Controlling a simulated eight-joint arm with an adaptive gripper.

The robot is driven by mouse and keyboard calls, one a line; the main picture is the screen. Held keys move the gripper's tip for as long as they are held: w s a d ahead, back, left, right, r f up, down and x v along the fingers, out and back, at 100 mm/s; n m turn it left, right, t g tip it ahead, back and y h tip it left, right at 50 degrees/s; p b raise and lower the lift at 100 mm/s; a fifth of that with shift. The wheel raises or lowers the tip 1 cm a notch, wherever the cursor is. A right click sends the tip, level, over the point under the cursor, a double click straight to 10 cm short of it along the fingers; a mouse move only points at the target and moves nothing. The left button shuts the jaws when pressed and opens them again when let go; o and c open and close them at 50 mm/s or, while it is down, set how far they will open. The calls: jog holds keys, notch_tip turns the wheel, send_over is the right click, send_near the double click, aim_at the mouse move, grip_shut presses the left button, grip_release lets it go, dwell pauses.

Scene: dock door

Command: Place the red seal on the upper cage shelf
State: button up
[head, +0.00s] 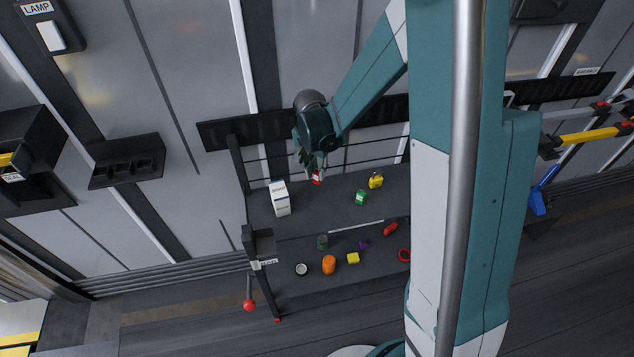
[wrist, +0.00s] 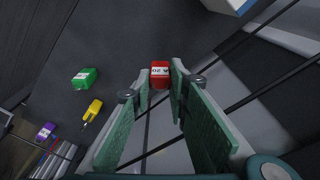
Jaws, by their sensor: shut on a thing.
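The red seal (head: 317,178) is a small red block with a white label. In the wrist view the red seal (wrist: 160,73) sits between my two fingertips. My gripper (head: 315,168) is shut on it, over the back part of the dark upper cage shelf (head: 325,205), near the rear rails. It also shows in the wrist view (wrist: 160,82). I cannot tell whether the seal touches the shelf or hangs just above it. The arm hides the shelf's right end in the head view.
On the upper shelf stand a white box (head: 280,199), a green block (head: 361,197) and a yellow padlock-like piece (head: 376,180). The lower shelf holds several small items, among them an orange cylinder (head: 328,265) and a yellow cube (head: 353,258). Bare shelf lies between the white box and green block.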

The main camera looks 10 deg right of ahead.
aim_at(317, 181)
jog(key=shift+f, duration=0.65)
jog(key=shift+f, duration=0.1)
jog(key=shift+f+b, duration=0.35)
jog(key=shift+f, duration=1.55)
jog(key=shift+f, duration=0.15)
jog(key=o, duration=0.7)
jog(key=shift+o, duration=0.2)
notch_tip(317, 181, up, 12)
jog(key=s+a+p, duration=0.1)
jog(key=shift+p, duration=0.4)
